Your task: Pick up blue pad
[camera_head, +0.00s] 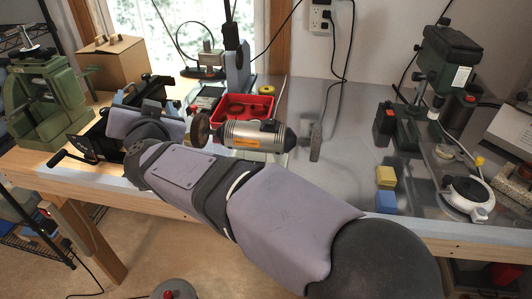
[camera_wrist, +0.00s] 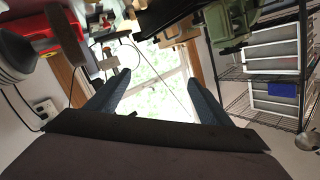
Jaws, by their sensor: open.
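The blue pad (camera_head: 386,202) is a small blue block near the bench's front edge, right of centre in the head view. A yellow block (camera_head: 386,176) sits just behind it, apparently touching it. In the wrist view my gripper (camera_wrist: 157,78) has its two dark blue fingers spread wide, with nothing between them but the window behind. My arm reaches to the left in the head view, far from the blue pad, and its fingers cannot be made out clearly there. The pad cannot be seen in the wrist view.
A bench grinder (camera_head: 255,135) and a red tray (camera_head: 246,106) lie beyond my arm. A green drill press (camera_head: 446,62) stands behind the blocks, and a round white device (camera_head: 468,194) is to their right. The metal top left of the blocks is clear.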

